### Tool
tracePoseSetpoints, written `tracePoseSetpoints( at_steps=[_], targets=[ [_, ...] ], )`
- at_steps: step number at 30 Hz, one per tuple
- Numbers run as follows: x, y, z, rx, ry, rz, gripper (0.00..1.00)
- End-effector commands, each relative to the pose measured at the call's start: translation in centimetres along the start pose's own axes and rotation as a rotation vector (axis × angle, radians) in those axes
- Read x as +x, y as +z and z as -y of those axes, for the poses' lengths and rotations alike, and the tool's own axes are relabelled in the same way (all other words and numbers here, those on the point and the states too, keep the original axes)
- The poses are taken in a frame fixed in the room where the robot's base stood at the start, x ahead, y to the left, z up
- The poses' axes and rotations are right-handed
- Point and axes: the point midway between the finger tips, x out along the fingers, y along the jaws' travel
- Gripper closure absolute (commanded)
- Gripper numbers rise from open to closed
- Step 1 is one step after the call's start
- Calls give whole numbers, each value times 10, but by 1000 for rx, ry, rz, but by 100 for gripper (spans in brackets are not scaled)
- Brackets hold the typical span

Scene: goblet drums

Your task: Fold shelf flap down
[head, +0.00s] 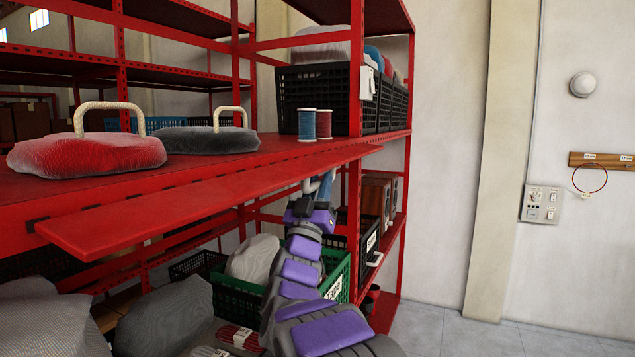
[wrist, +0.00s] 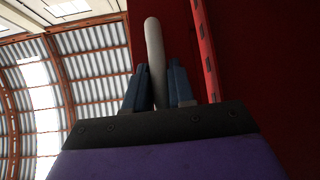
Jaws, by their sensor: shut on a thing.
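The red shelf flap (head: 200,195) sticks out from the front edge of the red shelf (head: 190,172), roughly level and tilted slightly. My gripper (head: 308,192) is under the flap's far right end, partly hidden by my purple and grey arm. In the wrist view my gripper (wrist: 158,85) has its two blue fingers shut on a pale rod-like handle (wrist: 153,45). A small pale piece of the handle (head: 326,182) shows beneath the flap in the head view. A red surface (wrist: 240,70) fills the right of the wrist view.
A red drum-like cushion (head: 85,156) and a dark one (head: 205,140), both with pale handles, sit on the shelf. Two thread spools (head: 315,125) and black crates (head: 315,90) stand farther right. Below are a green crate (head: 235,300) and grey lumps (head: 165,312). Floor (head: 460,335) at right is clear.

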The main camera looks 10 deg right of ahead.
Motion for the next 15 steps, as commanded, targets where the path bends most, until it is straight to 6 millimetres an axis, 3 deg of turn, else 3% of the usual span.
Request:
tracePoseSetpoints(
  at_steps=[4, 15],
  targets=[
    [11, -13, -9, -85, -81, -5, 100],
    [13, -14, -12, -179, -179, -4, 100]
  ],
)
